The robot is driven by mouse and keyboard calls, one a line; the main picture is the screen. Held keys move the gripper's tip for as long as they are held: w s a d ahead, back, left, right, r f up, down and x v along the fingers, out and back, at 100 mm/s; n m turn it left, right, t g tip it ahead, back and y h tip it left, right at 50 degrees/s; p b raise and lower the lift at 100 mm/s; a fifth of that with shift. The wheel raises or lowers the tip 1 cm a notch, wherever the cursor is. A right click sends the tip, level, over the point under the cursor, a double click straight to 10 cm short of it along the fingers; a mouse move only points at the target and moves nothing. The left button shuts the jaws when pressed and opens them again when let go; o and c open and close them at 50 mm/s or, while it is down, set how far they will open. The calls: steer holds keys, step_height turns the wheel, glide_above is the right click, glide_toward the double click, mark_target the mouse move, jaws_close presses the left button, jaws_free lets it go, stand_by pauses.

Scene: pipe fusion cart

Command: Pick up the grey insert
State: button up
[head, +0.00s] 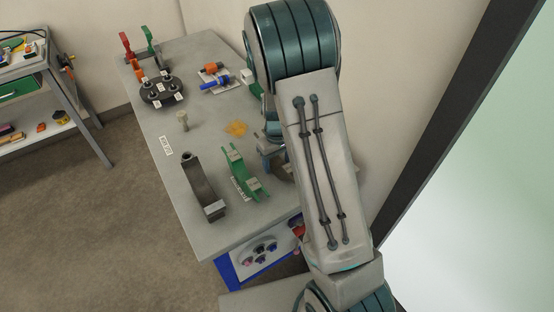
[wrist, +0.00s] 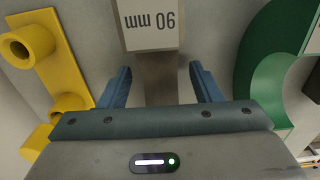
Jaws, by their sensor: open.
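The grey insert (wrist: 165,75) lies between my fingers in the wrist view, with a light block labelled "90 mm" (wrist: 150,38) at the top. In the head view only a piece of this insert (head: 284,168) seems to show beside my arm, which hides the rest. My gripper (wrist: 163,88) is open, with one blue finger on each side of the insert and a gap visible on both sides. In the head view my gripper (head: 268,155) is mostly hidden behind the arm.
A green insert (wrist: 258,65) is close on the right in the wrist view, a yellow one (wrist: 55,70) on the left. On the grey bench (head: 205,235) in the head view, the green insert (head: 240,172) and a dark one (head: 197,183) lie left of my gripper.

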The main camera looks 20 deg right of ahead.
steer(key=shift+f, duration=0.35)
jaws_close()
steer(key=shift+r, duration=0.15)
